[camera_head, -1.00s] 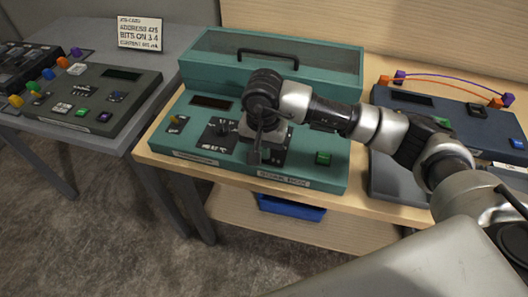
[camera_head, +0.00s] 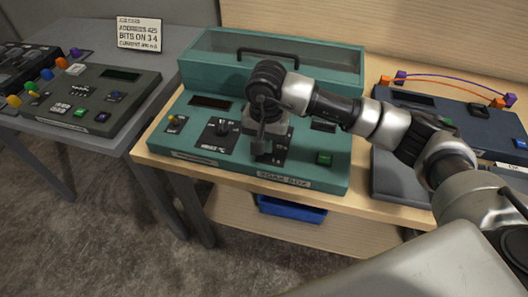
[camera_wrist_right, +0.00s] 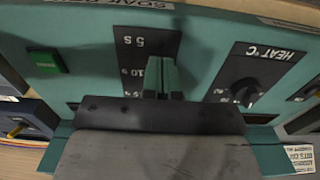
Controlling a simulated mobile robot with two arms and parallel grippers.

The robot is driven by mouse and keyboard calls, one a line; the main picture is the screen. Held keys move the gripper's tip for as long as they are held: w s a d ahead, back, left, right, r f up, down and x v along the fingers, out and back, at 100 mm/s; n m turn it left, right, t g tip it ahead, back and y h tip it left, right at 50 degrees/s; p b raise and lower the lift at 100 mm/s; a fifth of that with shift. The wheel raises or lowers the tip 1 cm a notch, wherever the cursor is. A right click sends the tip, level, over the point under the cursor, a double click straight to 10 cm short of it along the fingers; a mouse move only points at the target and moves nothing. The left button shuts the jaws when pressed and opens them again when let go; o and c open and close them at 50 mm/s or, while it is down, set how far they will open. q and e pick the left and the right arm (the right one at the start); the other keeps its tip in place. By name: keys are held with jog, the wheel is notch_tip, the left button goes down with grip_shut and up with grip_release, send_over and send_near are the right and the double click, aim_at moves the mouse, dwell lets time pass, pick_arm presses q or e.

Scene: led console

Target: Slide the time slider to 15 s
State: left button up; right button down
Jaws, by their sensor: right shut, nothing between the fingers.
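The teal soak box (camera_head: 215,165) stands on the wooden table. In the head view the panel (camera_head: 273,150) is partly covered by my gripper. The slider knob cannot be made out. My right gripper (camera_head: 261,150) points down over the panel, shut and empty. In the wrist view its fingertips (camera_wrist_right: 162,82) are close together beside the "10 s" mark; contact with the slider is unclear. My left gripper is out of view.
A heat dial (camera_head: 222,127) lies left of the slider panel and a green button (camera_head: 324,158) to its right. The box's lidded rear part with a black handle (camera_head: 268,53) rises behind. Other consoles stand left (camera_head: 125,90) and right (camera_head: 460,125).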

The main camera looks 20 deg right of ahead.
jog(key=shift+w+d+b, duration=0.65)
jog(key=shift+w+d, duration=0.05)
jog(key=shift+w, duration=0.35)
jog(key=shift+w+d+b, duration=0.7)
jog(key=shift+w+d, duration=0.05)
jog(key=shift+w, duration=0.35)
jog(key=shift+w+d+b, duration=0.65)
jog(key=shift+w+d, duration=0.05)
jog(key=shift+w, duration=0.35)
dwell(0.4)
jog(key=shift+s+r, duration=0.1)
dwell(0.3)
jog(key=shift+s+a+r+p, duration=0.35)
jog(key=shift+s+r, duration=0.1)
jog(key=shift+r, duration=0.05)
notch_tip(320, 180, up, 7)
jog(key=p, duration=0.3)
dwell(0.4)
jog(key=shift+f, duration=0.1)
